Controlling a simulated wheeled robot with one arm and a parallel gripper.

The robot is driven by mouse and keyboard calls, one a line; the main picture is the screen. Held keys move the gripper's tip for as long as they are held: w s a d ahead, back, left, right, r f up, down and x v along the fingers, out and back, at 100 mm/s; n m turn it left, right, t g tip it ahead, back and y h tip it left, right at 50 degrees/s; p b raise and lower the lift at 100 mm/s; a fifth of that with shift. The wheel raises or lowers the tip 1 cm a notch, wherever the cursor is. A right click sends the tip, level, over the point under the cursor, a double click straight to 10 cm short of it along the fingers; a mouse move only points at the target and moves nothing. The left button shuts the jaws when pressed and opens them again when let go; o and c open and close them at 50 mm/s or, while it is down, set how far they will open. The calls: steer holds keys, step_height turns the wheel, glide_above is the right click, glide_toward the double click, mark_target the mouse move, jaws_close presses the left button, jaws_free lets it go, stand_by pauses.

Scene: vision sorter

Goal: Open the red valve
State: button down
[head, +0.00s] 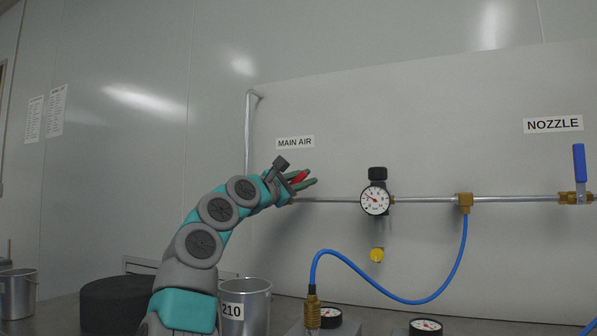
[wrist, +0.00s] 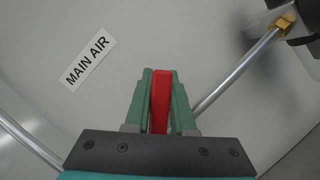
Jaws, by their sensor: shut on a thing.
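The red valve handle (head: 299,177) is on the pipe under the "MAIN AIR" label, partly hidden by my gripper in the head view. In the wrist view the red handle (wrist: 160,101) stands between the two green fingers. My gripper (head: 308,180) is shut on this handle, with a finger along each side. In the wrist view the handle lies at a slant to the pipe (wrist: 235,72). The valve body is hidden behind my gripper, so the exact handle angle is hard to tell.
A pressure gauge (head: 375,200) sits on the pipe to the right. A blue valve handle (head: 580,163) stands upright by the "NOZZLE" label (head: 553,124). A blue hose (head: 440,287) loops below the pipe. Metal bucket 210 (head: 257,305) stands low beside my arm.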

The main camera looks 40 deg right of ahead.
steer(key=shift+s+d+f+m+g+y+p, duration=0.1)
steer(key=shift+s+f+m+g+y+p, duration=0.15)
steer(key=shift+m, duration=0.3)
steer(key=shift+s+d+f+m+g+y+p, duration=0.15)
steer(key=shift+f+m, duration=0.15)
steer(key=shift+m, duration=0.25)
steer(key=shift+a, duration=0.1)
steer(key=c, duration=0.8)
jaws_free()
steer(key=shift+o, duration=0.2)
